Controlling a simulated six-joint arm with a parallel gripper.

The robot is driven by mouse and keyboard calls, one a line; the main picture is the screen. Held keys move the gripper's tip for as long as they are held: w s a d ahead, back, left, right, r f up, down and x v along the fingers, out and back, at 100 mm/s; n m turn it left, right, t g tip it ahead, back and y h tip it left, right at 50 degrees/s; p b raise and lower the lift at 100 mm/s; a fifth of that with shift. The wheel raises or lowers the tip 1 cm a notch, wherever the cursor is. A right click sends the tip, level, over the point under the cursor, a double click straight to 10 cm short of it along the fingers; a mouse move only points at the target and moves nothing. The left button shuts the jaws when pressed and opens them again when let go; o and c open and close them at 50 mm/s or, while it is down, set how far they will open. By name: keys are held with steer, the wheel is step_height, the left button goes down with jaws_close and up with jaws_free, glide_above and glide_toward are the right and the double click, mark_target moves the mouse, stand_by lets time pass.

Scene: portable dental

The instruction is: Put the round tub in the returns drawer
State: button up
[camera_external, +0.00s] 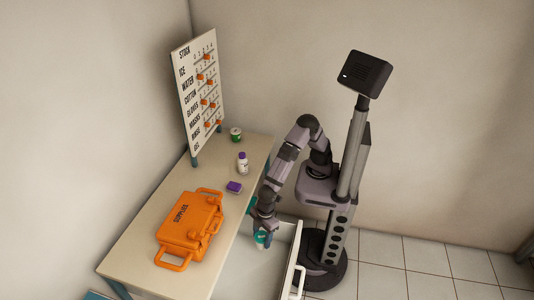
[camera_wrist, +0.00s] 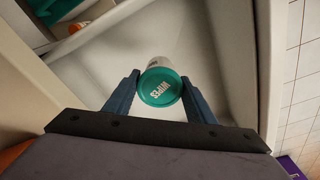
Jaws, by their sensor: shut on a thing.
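The round tub (camera_wrist: 161,87) is white with a teal lid marked WIPES. It sits between the two fingers of my gripper (camera_wrist: 160,95) in the wrist view, and my gripper is shut on it. In the external view the tub (camera_external: 261,239) hangs below my gripper (camera_external: 264,226), over the open drawer (camera_external: 290,236) at the table's front. The pale drawer interior (camera_wrist: 215,55) lies behind the tub in the wrist view. I cannot tell whether the tub touches the drawer floor.
An orange supplies case (camera_external: 190,229) lies on the table (camera_external: 140,250). A stock board (camera_external: 199,85) rises at the table's far edge.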

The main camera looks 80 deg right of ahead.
steer(key=shift+f, duration=5)
steer(key=shift+f, duration=0.1)
steer(key=shift+f+b, duration=0.15)
steer(key=shift+b, duration=0.15)
steer(key=o, duration=1.2)
steer(key=r, duration=0.8)
steer(key=d+r+p, duration=0.1)
steer(key=r, duration=0.3)
steer(key=shift+s+d+r, duration=0.1)
steer(key=shift+s+r, duration=0.1)
steer(key=shift+s, duration=0.2)
